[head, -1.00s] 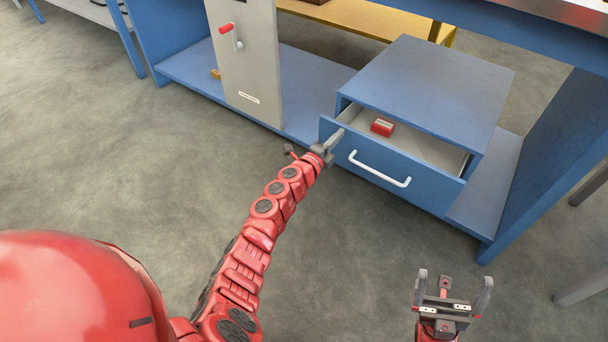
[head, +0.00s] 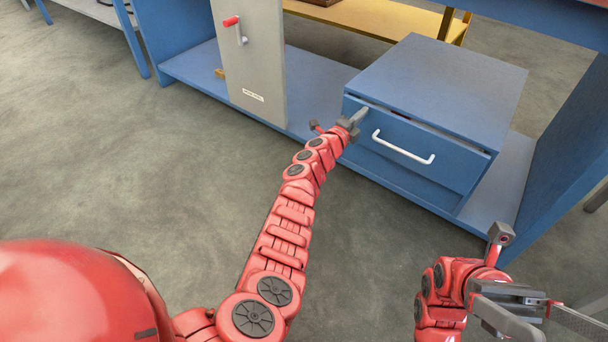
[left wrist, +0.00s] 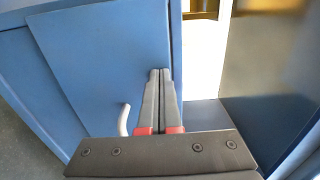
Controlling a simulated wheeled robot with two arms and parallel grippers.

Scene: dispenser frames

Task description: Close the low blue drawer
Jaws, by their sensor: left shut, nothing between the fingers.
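The low blue drawer (head: 415,152) has a white bar handle (head: 403,148) and stands slightly open. A narrow gap shows along the top of its front, below the blue cabinet top. My left gripper (head: 358,117) is shut and empty, with its fingertips at the left end of the drawer front, near its top edge. In the left wrist view the closed fingers (left wrist: 160,92) lie over the blue drawer front (left wrist: 100,60), and part of the handle (left wrist: 124,120) shows beside them. My right gripper (head: 535,310) is open and empty at the lower right, away from the drawer.
A grey panel (head: 250,60) with a red-tipped lever (head: 236,28) stands left of the drawer cabinet (head: 445,80). The blue bench's side panel (head: 570,150) rises at the right. The grey floor (head: 150,170) in front is clear.

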